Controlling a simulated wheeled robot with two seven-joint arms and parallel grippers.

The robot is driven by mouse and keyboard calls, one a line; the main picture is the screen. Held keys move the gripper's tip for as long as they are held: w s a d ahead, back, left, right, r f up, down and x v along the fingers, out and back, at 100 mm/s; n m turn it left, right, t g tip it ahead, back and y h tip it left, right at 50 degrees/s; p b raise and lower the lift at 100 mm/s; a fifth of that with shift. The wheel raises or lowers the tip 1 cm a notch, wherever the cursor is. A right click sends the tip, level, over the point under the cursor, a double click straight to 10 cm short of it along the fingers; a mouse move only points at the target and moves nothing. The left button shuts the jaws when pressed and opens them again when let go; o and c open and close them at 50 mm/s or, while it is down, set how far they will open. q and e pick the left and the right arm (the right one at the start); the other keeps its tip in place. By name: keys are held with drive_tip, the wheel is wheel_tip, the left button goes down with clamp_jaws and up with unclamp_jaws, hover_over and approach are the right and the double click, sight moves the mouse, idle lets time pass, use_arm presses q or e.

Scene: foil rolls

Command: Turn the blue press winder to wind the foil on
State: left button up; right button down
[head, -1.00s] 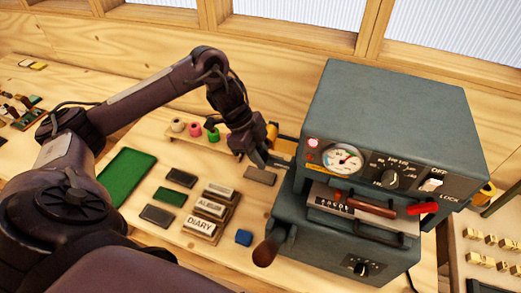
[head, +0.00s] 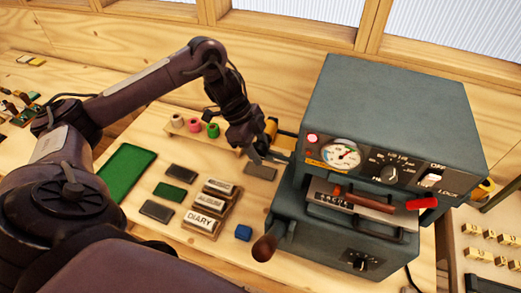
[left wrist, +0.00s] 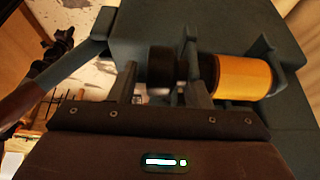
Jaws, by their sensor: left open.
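The blue-grey press (head: 395,110) stands on the bench at right of centre. A gold foil roll (head: 271,127) sits on its left side and shows larger in the left wrist view (left wrist: 243,77). Beside the roll on the same axis is a dark round winder knob (left wrist: 163,68). My left gripper (head: 260,153) is at the press's left side. In the left wrist view its fingers (left wrist: 160,88) are apart, one on each side of the knob. I cannot tell whether they touch it. My right gripper is not seen clearly in either view.
A lever with a brown knob (head: 264,247) sticks out at the press's front left. Small coloured rolls (head: 194,126) stand on a rack left of my gripper.

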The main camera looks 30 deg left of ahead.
use_arm(q)
drive_tip(key=p+v, duration=0.1)
drive_tip(key=v, duration=0.5)
drive_tip(key=shift+a+r, duration=0.15)
drive_tip(key=shift+r, duration=0.25)
drive_tip(key=shift+o, duration=0.3)
